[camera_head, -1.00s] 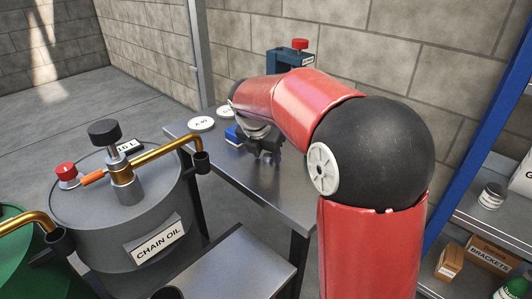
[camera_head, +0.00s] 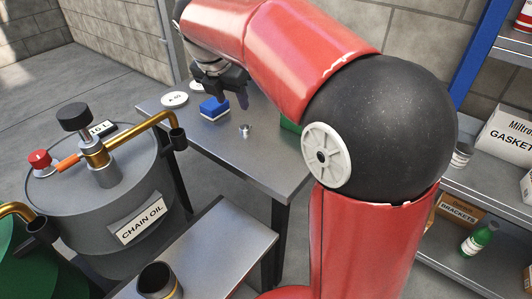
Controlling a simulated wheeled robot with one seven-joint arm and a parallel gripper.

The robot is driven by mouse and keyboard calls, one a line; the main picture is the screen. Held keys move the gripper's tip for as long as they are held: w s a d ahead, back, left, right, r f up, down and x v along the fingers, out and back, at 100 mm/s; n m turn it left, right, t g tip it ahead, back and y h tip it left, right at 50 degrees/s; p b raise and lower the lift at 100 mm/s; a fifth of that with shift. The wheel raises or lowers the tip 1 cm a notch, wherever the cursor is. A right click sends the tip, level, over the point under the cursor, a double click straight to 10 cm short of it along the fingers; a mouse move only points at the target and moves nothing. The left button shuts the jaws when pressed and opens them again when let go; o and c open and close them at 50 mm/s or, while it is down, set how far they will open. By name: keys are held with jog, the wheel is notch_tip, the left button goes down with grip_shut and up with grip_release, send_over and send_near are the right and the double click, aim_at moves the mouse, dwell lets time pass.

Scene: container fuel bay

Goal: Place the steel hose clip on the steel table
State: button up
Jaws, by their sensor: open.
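The steel hose clip (camera_head: 245,129) is a small shiny ring-like piece. It stands on the steel table (camera_head: 236,161), on the bare top right of a blue-and-white block. My gripper (camera_head: 232,99) is open above and behind the clip, its dark fingers pointing down, apart from it. My red arm reaches over the table from the right and hides its far right part.
The blue-and-white block (camera_head: 214,108) and a white labelled disc (camera_head: 174,99) lie left of the clip. A grey chain oil drum (camera_head: 78,205) with a brass tap stands left. A lower metal bench (camera_head: 215,252) holds a dark cup (camera_head: 158,281). Shelves (camera_head: 470,190) stand right.

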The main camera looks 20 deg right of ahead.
jog(key=s+d+f+m+t+y, duration=0.1)
jog(key=s+f+m, duration=0.3)
jog(key=s+m, duration=0.8)
jog(key=s+d+f+m+t+y, duration=0.1)
jog(key=s+d+f+m, duration=0.2)
jog(key=s+m, duration=1)
jog(key=shift+f+m+y, duration=0.4)
jog(key=shift+f+m, duration=0.2)
jog(key=shift+m, duration=0.5)
